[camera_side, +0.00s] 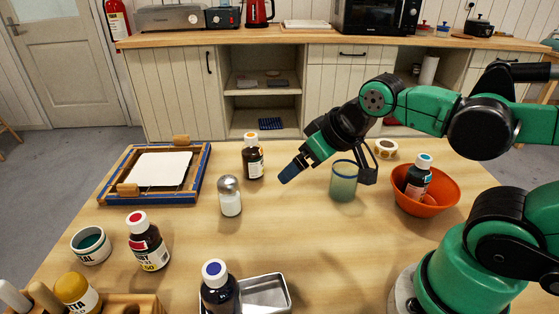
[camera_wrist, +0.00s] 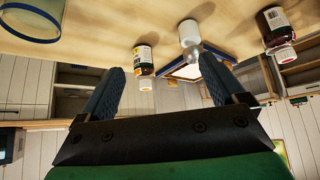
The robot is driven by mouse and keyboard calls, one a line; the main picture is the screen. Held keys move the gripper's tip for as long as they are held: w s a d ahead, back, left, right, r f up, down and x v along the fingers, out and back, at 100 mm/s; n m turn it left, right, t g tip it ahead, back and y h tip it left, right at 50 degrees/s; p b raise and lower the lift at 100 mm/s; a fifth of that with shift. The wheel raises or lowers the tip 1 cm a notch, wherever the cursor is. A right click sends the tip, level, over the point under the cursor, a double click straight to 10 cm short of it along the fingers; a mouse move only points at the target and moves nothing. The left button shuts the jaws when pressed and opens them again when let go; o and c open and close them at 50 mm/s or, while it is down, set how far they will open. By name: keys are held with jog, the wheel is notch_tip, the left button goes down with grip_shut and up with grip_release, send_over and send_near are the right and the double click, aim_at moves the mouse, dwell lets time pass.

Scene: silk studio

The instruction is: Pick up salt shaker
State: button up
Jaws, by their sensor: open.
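The salt shaker (camera_side: 230,196) has a white body and a rounded silver cap. It stands upright on the wooden table, left of centre in the side view. It also shows at the top of the wrist view (camera_wrist: 189,34), its cap toward the gap between my fingers. My gripper (camera_side: 291,171) is open and empty, with blue fingertips. It hangs above the table, right of the shaker and clear of it, tilted down and left. Both fingers (camera_wrist: 160,72) show in the wrist view with nothing held between them.
A brown bottle with an orange cap (camera_side: 253,160) stands behind the shaker. A greenish glass (camera_side: 344,184) stands below my wrist. A blue-edged frame (camera_side: 203,172) lies left; a red-capped bottle (camera_side: 147,243) and metal tray (camera_side: 284,301) are nearer. An orange bowl (camera_side: 440,205) is right.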

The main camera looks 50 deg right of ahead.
jog(key=w+a+f+n+g+y, duration=0.1)
jog(key=w+a+f+n+y, duration=0.15)
jog(key=w+n+y, duration=0.35)
jog(key=n+y, duration=0.5)
send_near(219, 188)
jog(key=x, duration=0.4)
jog(key=shift+w+d+f, duration=0.1)
jog(key=shift+w+f, duration=0.2)
jog(key=shift+w, duration=0.1)
jog(key=shift+w+f+n+y, duration=0.1)
jog(key=shift+f+n+y, duration=0.3)
jog(key=shift+f+n, duration=0.3)
jog(key=shift+x, duration=2.65)
jog(key=shift+w+r, duration=0.1)
grip_shut()
